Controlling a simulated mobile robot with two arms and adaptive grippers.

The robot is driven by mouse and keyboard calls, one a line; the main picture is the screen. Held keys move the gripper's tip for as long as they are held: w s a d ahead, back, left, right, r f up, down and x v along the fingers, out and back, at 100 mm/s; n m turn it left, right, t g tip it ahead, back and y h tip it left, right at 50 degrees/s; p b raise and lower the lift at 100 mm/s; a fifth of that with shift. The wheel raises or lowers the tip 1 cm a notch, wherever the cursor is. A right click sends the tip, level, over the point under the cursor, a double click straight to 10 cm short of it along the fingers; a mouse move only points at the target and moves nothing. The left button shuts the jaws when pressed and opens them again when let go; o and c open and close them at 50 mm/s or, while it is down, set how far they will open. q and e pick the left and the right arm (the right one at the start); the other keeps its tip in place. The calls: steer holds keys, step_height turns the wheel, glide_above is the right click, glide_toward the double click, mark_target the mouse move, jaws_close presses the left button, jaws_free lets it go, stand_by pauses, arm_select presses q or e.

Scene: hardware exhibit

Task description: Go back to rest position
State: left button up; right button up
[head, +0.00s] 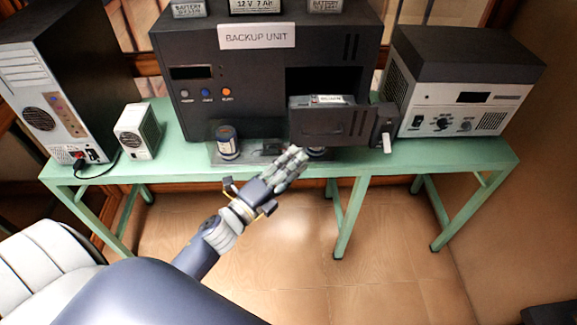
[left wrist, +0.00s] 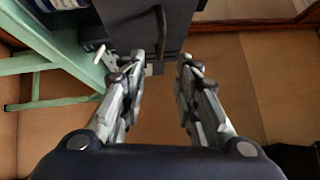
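My left gripper (head: 292,163) reaches in from the lower left, in front of the green table's front edge and below the open dark door of the backup unit. In the left wrist view its two fingers (left wrist: 163,72) are spread apart with nothing seen held between them. The dark door (head: 335,122) shows behind and above the fingertips in the head view. Whether the fingertips touch anything is not clear. My right gripper is in neither view.
The floor (head: 290,255) in front is clear.

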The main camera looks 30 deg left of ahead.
arm_select(q)
steer(key=shift+s+a+f, duration=0.1)
steer(key=shift+s+a, duration=0.1)
steer(key=shift+s, duration=0.5)
steer(key=s+a+f+n+g+y+b, duration=0.1)
steer(key=s+f+n+g, duration=0.25)
steer(key=f, duration=0.85)
steer(key=s+a+f+n+g+y, duration=0.1)
steer(key=s+f+n+g+y, duration=0.2)
steer(key=f, duration=0.9)
steer(key=s+a+f+n+g+b, duration=0.1)
steer(key=s+f+n, duration=0.3)
steer(key=f, duration=0.8)
steer(key=s+d+f+n+g, duration=0.1)
steer(key=s+f+n+g, duration=0.2)
steer(key=s+f, duration=0.4)
steer(key=s+d+f+n+g, duration=0.1)
steer(key=s+f+n+g, duration=0.2)
steer(key=s+f, duration=0.4)
steer(key=s+d+f+n+g+y+b, duration=0.1)
steer(key=s+f+n+g, duration=0.2)
steer(key=s+f, duration=0.5)
steer(key=s+g, duration=0.1)
steer(key=s, duration=0.8)
steer(key=shift+n, duration=0.35)
